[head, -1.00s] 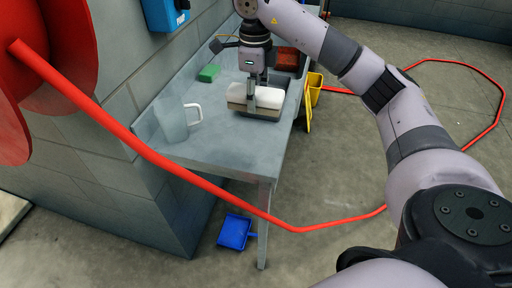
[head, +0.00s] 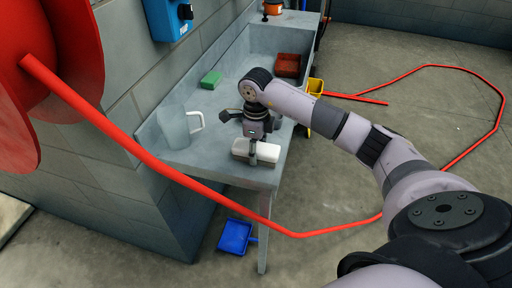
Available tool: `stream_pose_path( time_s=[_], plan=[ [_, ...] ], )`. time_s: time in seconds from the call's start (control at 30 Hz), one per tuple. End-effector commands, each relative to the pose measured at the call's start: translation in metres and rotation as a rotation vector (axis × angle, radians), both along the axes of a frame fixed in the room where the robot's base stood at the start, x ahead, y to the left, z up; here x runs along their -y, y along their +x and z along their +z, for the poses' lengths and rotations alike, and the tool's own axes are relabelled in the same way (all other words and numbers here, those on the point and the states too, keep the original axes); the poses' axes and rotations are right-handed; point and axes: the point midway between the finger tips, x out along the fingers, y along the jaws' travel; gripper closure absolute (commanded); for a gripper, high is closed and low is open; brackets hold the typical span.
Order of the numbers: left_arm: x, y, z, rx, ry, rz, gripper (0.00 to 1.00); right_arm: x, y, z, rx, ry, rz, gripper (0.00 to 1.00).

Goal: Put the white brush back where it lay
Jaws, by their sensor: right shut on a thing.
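The white brush (head: 262,153), a pale block with a grey underside, is at the near end of the grey steel table (head: 205,165), close to its front edge. My right gripper (head: 253,151) reaches it from behind and above and is shut on it, one dark finger showing across its top. I cannot tell whether the brush touches the tabletop or hangs just above it. My left gripper is not in view.
A clear jug (head: 174,128) stands left of the brush. A green sponge (head: 211,80) and a red-brown block (head: 287,66) lie farther back. A yellow container (head: 315,86) is at the right edge. A red hose (head: 180,178) crosses in front; a blue dustpan (head: 235,237) lies below.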

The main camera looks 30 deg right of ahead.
Motion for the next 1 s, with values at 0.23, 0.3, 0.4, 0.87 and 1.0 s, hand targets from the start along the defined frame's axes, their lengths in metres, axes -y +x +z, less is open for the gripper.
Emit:
stream_pose_path(
  time_s=[0.23, 0.3, 0.4, 0.87, 1.0],
  plan=[
    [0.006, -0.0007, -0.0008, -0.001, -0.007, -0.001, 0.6, 0.0001, 0.0006, -0.0008, 0.002, 0.001, 0.0, 0.81],
    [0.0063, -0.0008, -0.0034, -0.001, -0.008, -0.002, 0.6, 0.0001, 0.0006, -0.0034, 0.002, 0.001, 0.0, 0.81],
    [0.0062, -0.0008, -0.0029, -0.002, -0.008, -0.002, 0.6, 0.0001, 0.0006, -0.003, 0.002, 0.001, 0.0, 0.51],
    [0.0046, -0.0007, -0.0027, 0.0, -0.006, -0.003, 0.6, 0.0001, 0.0005, -0.0028, 0.001, 0.0, 0.0, 0.34],
    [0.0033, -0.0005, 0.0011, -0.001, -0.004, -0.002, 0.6, 0.0, 0.0005, 0.0011, 0.002, 0.001, 0.0, 0.34]
  ],
)
